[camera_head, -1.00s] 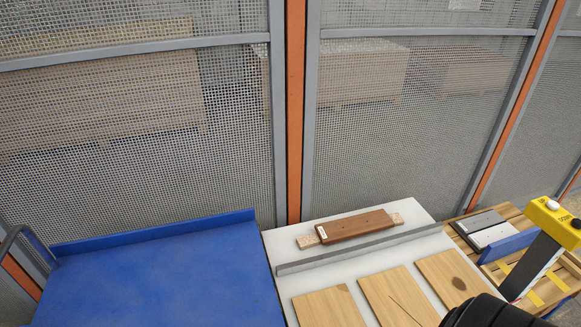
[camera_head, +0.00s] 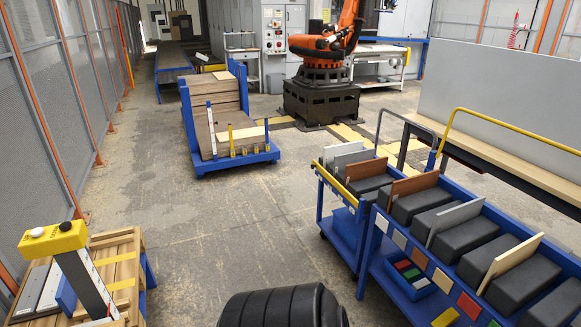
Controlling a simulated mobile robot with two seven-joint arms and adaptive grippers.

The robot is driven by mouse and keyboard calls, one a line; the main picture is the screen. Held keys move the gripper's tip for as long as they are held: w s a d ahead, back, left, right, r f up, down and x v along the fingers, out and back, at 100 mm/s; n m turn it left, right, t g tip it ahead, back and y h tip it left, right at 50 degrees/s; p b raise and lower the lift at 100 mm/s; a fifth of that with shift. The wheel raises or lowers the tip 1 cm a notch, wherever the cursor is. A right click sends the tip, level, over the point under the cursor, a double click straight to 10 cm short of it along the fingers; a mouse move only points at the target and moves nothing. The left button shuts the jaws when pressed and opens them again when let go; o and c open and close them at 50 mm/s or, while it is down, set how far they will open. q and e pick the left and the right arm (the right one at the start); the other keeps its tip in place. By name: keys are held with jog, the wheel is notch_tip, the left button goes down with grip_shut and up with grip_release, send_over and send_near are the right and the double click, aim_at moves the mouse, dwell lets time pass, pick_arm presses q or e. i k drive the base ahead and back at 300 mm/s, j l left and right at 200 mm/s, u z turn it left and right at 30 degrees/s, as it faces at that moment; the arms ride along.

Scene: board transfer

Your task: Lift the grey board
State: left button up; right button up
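Several boards could be the grey one. A dark grey board (camera_head: 34,290) lies on the wooden pallet at the lower left, beside a whiter board (camera_head: 52,286). In the blue carts at the right, a grey board (camera_head: 353,158) stands tilted near a light one (camera_head: 340,150), and a pale grey board (camera_head: 455,219) leans between black blocks. I cannot tell which one the task means. Neither of my grippers is in view.
A yellow-topped post (camera_head: 52,239) stands at the pallet (camera_head: 124,270). Blue carts (camera_head: 382,262) with brown boards (camera_head: 413,188) fill the right. A blue trolley (camera_head: 240,160) and an orange robot arm (camera_head: 343,38) stand farther back. The middle floor (camera_head: 220,225) is clear.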

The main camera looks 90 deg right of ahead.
aim_at(450, 218)
jog(key=z, duration=1.85)
